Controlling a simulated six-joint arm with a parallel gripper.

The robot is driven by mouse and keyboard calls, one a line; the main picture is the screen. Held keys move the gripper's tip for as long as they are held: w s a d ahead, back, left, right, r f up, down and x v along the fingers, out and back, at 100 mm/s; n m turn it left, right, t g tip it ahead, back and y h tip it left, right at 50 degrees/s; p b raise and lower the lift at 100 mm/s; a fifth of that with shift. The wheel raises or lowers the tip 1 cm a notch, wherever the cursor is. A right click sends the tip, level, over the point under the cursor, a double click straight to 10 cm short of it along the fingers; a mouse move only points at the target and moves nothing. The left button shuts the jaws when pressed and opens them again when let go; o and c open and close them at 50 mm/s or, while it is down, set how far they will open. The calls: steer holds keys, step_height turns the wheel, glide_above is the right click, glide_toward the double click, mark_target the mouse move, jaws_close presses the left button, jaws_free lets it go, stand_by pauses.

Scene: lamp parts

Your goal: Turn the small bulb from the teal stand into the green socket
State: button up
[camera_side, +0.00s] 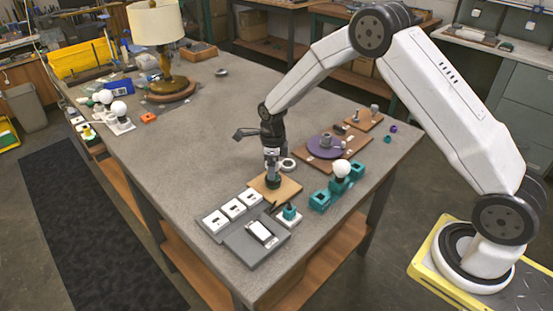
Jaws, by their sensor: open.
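A white bulb (341,168) stands upright on the teal stand (321,200) near the right front of the table. The stand has several square teal blocks, and the other visible ones look empty. My gripper (272,178) points down over a tan wooden board (289,190), left of the teal stand and apart from the bulb. A dark green round piece (273,184), which looks like the green socket, sits on this board right under the fingertips. The fingers are small here, and they hide its top. I cannot tell whether anything sits in it.
A grey tray (228,238) with white switch blocks lies at the front. A teal piece (290,212) on a white base stands beside it. A purple disc (325,146) on a board is behind. A lamp (158,50) and more bulbs (119,108) stand far left. The table's middle left is clear.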

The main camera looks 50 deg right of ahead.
steer(key=shift+n, duration=0.5)
steer(key=n, duration=0.4)
steer(key=shift+n, duration=1.3)
steer(key=n, duration=0.6)
steer(key=shift+n, duration=0.4)
steer(key=shift+n, duration=0.7)
steer(key=n, duration=0.5)
steer(key=shift+n, duration=0.3)
